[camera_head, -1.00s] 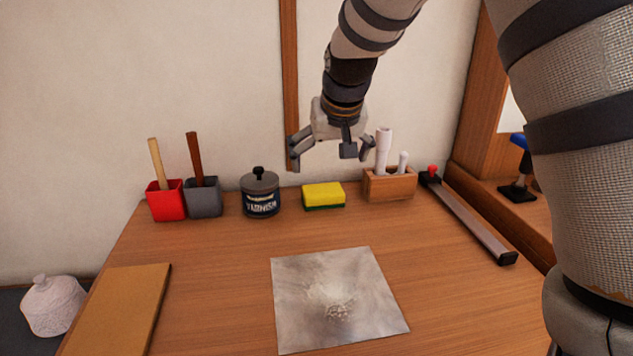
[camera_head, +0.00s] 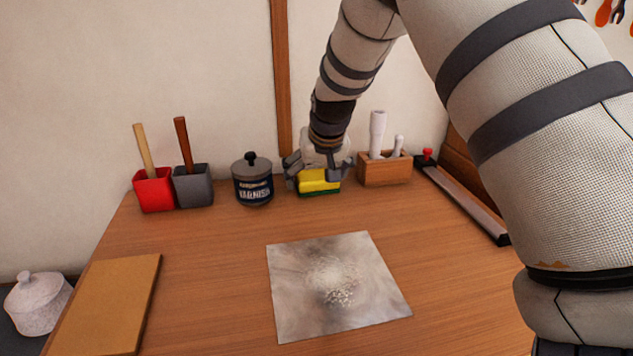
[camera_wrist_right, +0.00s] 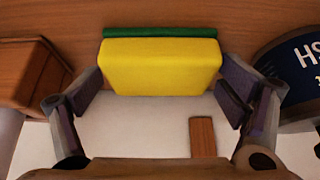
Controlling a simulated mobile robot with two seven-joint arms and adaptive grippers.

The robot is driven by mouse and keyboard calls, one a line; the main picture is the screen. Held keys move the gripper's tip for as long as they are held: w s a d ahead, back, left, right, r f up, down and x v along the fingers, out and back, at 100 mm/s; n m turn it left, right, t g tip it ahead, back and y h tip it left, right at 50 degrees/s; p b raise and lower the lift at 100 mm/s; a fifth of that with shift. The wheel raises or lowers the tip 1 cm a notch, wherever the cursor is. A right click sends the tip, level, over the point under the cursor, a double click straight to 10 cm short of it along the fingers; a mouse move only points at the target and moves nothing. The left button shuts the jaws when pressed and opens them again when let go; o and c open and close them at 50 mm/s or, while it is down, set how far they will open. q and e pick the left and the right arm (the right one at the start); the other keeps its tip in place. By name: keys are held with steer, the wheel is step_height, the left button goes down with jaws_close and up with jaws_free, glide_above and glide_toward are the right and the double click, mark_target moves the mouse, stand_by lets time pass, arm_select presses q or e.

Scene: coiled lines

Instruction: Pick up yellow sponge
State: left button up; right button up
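The yellow sponge (camera_head: 318,181) with a green underside lies at the back of the wooden table, near the wall. It also shows in the right wrist view (camera_wrist_right: 160,66). My right gripper (camera_head: 318,182) has come down over it, with one finger at each side of the sponge. In the right wrist view the fingers (camera_wrist_right: 160,88) are spread wide, and narrow gaps seem to separate them from the sponge's ends. My left gripper is not in view.
A varnish jar (camera_head: 253,182) stands close left of the sponge, and a wooden holder (camera_head: 385,170) with white rolls stands close right. A dusty grey sheet (camera_head: 300,290) lies in front. Red (camera_head: 154,190) and grey (camera_head: 193,186) pots stand farther left.

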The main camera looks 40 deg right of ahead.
mark_target(315, 170)
steer(key=c, duration=0.5)
steer(key=shift+r, duration=0.2)
step_height(315, 170, up, 3)
steer(key=shift+w+f, duration=0.1)
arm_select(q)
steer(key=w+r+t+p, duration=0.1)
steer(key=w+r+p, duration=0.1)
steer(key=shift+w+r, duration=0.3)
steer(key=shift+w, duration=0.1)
arm_select(e)
steer(key=s+a+r, duration=0.6)
steer(key=a+r, duration=0.3)
steer(key=a, duration=0.3)
steer(key=shift+s+a+r, duration=0.15)
steer(key=shift+s+r, duration=0.2)
steer(key=shift+s, duration=0.05)
steer(key=shift+o, duration=0.4)
